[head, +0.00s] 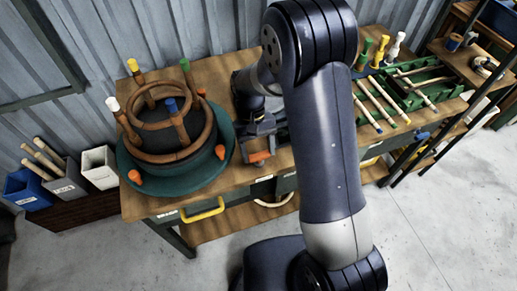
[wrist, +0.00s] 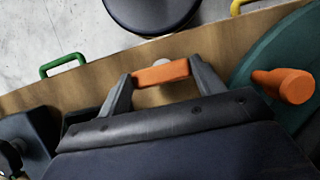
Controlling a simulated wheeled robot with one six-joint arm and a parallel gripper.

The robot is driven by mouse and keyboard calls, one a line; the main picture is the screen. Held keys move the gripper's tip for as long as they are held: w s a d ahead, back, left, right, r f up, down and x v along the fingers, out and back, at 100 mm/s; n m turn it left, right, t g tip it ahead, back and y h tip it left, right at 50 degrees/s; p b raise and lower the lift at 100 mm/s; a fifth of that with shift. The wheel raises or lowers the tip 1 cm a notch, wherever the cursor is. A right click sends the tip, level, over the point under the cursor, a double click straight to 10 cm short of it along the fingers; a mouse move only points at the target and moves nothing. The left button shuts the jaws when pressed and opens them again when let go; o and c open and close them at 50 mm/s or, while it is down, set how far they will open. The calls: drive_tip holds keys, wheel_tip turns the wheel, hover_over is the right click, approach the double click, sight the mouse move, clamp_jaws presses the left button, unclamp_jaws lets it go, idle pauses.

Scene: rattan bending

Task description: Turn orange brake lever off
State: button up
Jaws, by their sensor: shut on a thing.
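The orange brake lever (head: 259,156) is a short bar at the front of the workbench, right of the round green turntable (head: 226,137). My gripper (head: 260,147) is over it from above. In the wrist view, the lever (wrist: 162,73) lies crosswise between the two grey fingers of my gripper (wrist: 163,77), which are shut on its ends. A small pale round part shows behind the lever. The lever's mount is mostly hidden by my gripper.
A rattan frame with coloured caps (head: 166,122) stands on the turntable, close left of my gripper. An orange knob (wrist: 292,86) sticks out from the turntable. Rods and a green tray (head: 420,88) lie at right. A yellow handle (head: 203,211) is on the bench front.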

idle(0.5)
drive_tip(key=o, duration=1)
drive_tip(key=shift+r, duration=0.1)
drive_tip(key=v, duration=1)
drive_tip(key=shift+w+a+r+b, duration=0.1)
drive_tip(key=shift+w+r+b, duration=0.05)
drive_tip(key=shift+r+b, duration=0.15)
drive_tip(key=x, duration=1.1)
drive_tip(key=shift+p, duration=0.3)
drive_tip(key=shift+r, duration=0.1)
